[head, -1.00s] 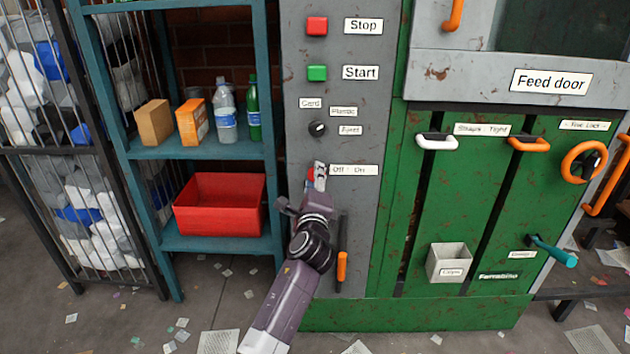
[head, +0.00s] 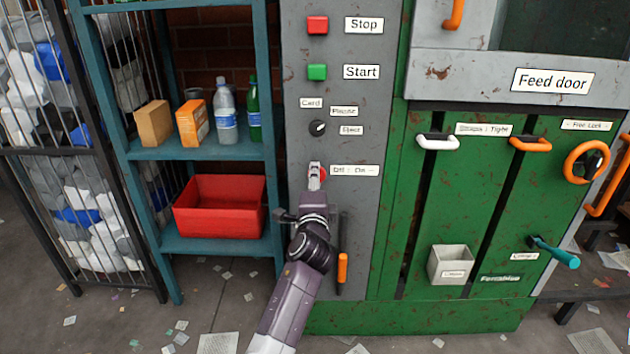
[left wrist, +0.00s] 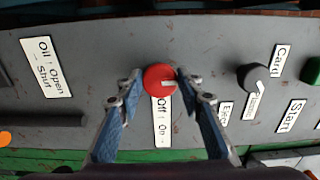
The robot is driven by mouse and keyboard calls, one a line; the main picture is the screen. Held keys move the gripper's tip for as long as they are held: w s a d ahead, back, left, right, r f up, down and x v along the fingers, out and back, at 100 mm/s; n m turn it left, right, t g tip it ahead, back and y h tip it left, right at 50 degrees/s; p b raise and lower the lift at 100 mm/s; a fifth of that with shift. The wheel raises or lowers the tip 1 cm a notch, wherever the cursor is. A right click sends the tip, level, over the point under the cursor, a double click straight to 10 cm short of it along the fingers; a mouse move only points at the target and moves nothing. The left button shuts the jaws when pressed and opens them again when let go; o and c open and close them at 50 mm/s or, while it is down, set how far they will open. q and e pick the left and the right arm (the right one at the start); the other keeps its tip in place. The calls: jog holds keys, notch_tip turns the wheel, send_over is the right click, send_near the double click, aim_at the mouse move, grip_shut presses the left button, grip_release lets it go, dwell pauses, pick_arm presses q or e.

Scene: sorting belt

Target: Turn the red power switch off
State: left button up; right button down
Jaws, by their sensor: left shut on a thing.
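The red power switch (left wrist: 158,78) is a round knob on the grey panel, beside a white "Off : On" label (left wrist: 162,122). A pale mark on its face points right in the left wrist view, toward the Start and Card labels. My left gripper (left wrist: 159,80) is shut on the knob, with one fingertip on each side. In the head view the left gripper (head: 315,177) covers most of the switch; a red sliver (head: 323,172) shows at its right. The label (head: 354,170) is just right of it. My right gripper is not in view.
Above are a black selector knob (head: 317,128), a green Start button (head: 317,72) and a red Stop button (head: 317,25). An orange handle (head: 342,267) is below right. A teal shelf (head: 200,152) with a red bin (head: 219,207) stands left. Green machine doors (head: 460,200) are right.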

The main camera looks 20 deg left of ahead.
pick_arm(q)
jog(key=o, duration=1.1)
jog(key=v, duration=1.2)
